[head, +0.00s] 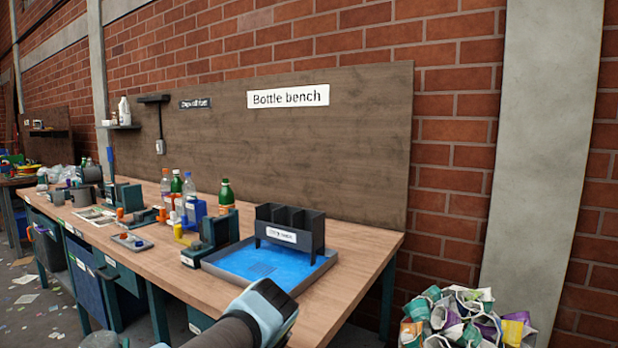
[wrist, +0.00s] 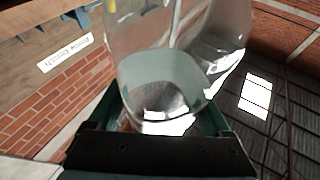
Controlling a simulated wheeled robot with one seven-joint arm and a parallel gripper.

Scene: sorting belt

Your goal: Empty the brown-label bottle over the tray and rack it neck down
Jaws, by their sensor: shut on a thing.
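My gripper (wrist: 166,118) is shut on a clear, see-through bottle (wrist: 180,35) that fills the middle of the wrist view. A pale grey-green band shows on the bottle; I cannot make out a brown label, and liquid inside is hard to tell. The bottle and gripper tips do not show in the head view, where only part of my arm is seen at the bottom. The blue tray (head: 232,263) lies on the bench. The dark rack (head: 290,233), with several slots and a white label, stands at the tray's back right. Its slots look empty from here.
The wooden bench (head: 345,262) is clear right of the tray. Left of it stand a green bottle (head: 226,194), other bottles, dark blocks and small coloured items. A heap of crumpled coloured containers (head: 465,322) is at the lower right. A brick wall and wooden board are behind.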

